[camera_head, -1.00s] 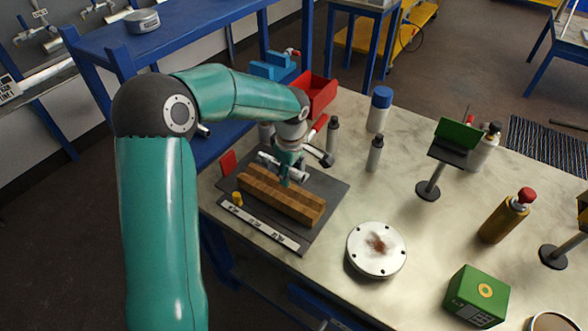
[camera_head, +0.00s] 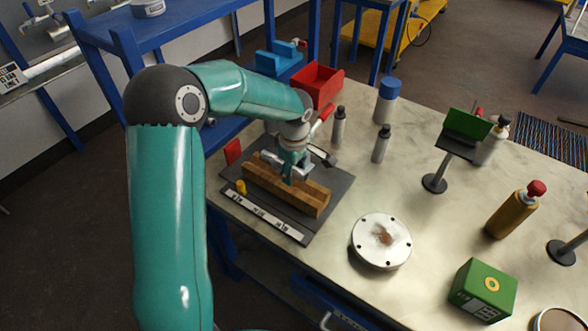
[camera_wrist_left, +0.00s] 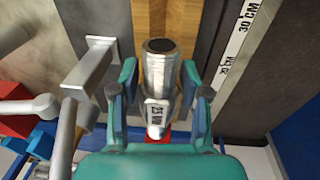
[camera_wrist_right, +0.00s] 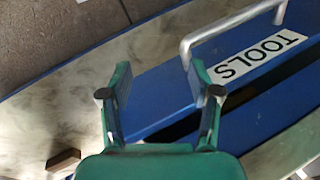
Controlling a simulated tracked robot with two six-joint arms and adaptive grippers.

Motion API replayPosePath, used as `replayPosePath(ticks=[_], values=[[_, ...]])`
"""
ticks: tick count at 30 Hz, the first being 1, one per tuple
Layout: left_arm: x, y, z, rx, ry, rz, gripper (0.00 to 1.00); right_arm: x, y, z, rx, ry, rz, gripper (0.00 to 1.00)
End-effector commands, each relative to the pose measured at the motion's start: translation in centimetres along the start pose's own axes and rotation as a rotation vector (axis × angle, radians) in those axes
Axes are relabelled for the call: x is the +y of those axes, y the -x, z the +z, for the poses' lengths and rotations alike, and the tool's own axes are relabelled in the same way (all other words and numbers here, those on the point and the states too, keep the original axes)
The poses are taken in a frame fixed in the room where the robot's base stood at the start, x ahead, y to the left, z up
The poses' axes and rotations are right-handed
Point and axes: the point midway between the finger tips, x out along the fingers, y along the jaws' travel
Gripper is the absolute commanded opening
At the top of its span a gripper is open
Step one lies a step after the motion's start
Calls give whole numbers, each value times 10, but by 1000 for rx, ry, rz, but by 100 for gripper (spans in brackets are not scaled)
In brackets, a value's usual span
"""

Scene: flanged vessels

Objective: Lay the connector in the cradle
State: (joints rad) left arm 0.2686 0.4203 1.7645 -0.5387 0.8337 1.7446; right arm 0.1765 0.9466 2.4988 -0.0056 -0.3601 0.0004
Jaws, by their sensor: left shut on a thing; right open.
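The wooden cradle (camera_head: 310,200) lies on a dark mat (camera_head: 338,186) in the head view; in the left wrist view its wood (camera_wrist_left: 158,12) shows behind the connector. My left gripper (camera_head: 291,172) is over the cradle, pointing down. In the left wrist view, its fingers are on both sides of the silver, labelled connector (camera_wrist_left: 160,75), which has a dark round end. Whether the connector touches the wood I cannot tell. My right gripper (camera_wrist_right: 160,93) is open and empty in the right wrist view, and is not in the head view.
A red-handled clamp (camera_head: 322,122) stands just behind the cradle. A ruler strip (camera_head: 262,215) lies along the mat's front. A flanged disc (camera_head: 381,240), bottles (camera_head: 381,145) and a green box (camera_head: 483,290) stand to the right. A drawer labelled TOOLS (camera_wrist_right: 255,58) is below the right gripper.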

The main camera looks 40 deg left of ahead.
Motion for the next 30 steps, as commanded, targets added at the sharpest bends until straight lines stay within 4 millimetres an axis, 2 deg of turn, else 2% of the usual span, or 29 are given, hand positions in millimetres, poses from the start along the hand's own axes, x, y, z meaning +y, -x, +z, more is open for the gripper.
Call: replayPosePath(ticks=[30], values=[[-1, -15, 1, 0, 0, 2, 0, 6, -18, 0, 0, 0, 0, 62]])
